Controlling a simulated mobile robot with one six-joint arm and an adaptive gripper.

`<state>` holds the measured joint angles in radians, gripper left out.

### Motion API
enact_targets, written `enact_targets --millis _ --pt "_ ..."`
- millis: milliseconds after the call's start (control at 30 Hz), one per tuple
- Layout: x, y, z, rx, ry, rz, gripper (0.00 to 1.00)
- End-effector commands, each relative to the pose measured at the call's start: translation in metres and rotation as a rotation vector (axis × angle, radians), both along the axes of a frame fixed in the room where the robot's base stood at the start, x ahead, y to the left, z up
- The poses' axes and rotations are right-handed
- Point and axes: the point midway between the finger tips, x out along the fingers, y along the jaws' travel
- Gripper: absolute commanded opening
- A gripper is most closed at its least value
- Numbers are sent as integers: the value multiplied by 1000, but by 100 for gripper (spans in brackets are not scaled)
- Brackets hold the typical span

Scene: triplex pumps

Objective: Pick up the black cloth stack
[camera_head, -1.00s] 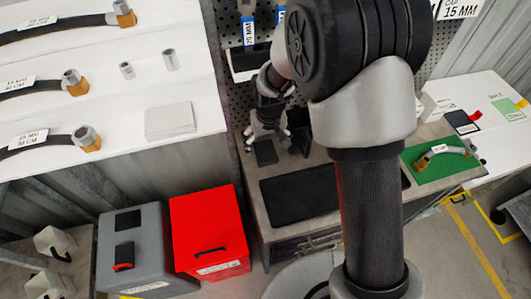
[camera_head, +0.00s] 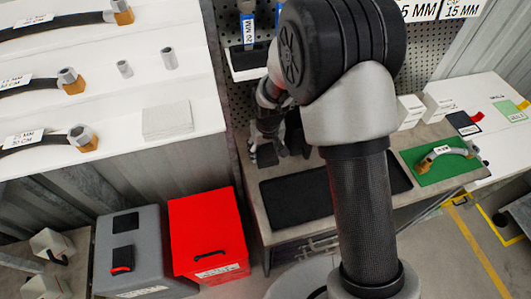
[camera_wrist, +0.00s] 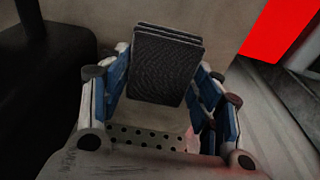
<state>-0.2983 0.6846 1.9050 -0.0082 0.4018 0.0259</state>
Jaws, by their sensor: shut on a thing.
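The black cloth stack (camera_wrist: 165,62) is a small pile of dark, textured layers. In the wrist view it sits between the blue-padded fingers of my gripper (camera_wrist: 162,82), which is shut on it. In the head view the cloth stack (camera_head: 267,155) shows as a small dark patch below my gripper (camera_head: 263,138), near the back left of the workbench. Whether the stack is clear of the bench is hard to tell.
A black mat (camera_head: 295,201) lies on the workbench (camera_head: 253,212) in front of my gripper. A dark block (camera_head: 296,134) stands close to its right. A green mat (camera_head: 437,165) with a hose lies at the right. A red box (camera_head: 207,232) stands at the lower left.

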Motion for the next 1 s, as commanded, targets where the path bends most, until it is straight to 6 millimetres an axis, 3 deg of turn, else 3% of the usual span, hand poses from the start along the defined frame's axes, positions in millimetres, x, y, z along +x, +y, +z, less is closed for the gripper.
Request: enact_targets --millis 267,633,767,1000 --pt "0 0 0 0 0 0 35" --pt "-2 1 6 0 0 0 34" --pt "-3 2 19 2 -3 0 34" --pt "-3 2 59 2 -3 0 34"
